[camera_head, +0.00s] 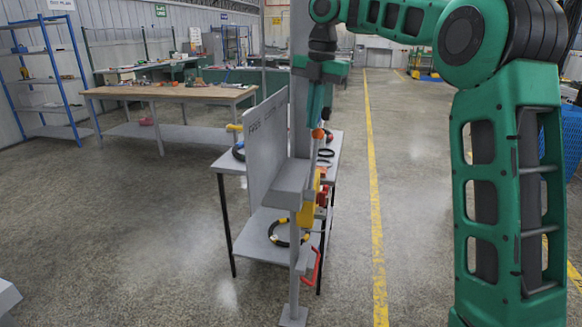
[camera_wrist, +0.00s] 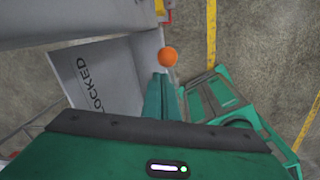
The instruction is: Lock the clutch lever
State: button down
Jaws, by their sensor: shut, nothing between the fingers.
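An orange ball knob (camera_head: 317,133), which looks like the end of the clutch lever, is beside the grey post, with a dark shaft below it. In the wrist view the orange ball (camera_wrist: 168,56) shows just beyond the fingertips, and the shaft is hidden. My gripper (camera_head: 317,122) points down just above the knob. In the wrist view its green fingers (camera_wrist: 162,82) are together with nothing between them. I cannot tell whether they touch the ball. A grey plate marked "LOCKED" (camera_wrist: 110,77) is left of the fingers.
A grey post (camera_head: 293,250) stands in front of a grey table (camera_head: 255,225) with an upright panel (camera_head: 265,140). A yellow part (camera_head: 306,214) and a red handle (camera_head: 316,268) are lower on the post. Open floor lies right, along a yellow line (camera_head: 376,220).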

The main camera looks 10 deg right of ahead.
jog(key=shift+w+d+f, duration=0.15)
jog(key=shift+w+d, duration=0.1)
jog(key=shift+w, duration=0.1)
dwell(0.4)
notch_tip(320, 180, up, 11)
jog(key=shift+s+d+f, duration=0.15)
jog(key=shift+s+d, duration=0.1)
jog(key=shift+d, duration=0.15)
dwell(0.6)
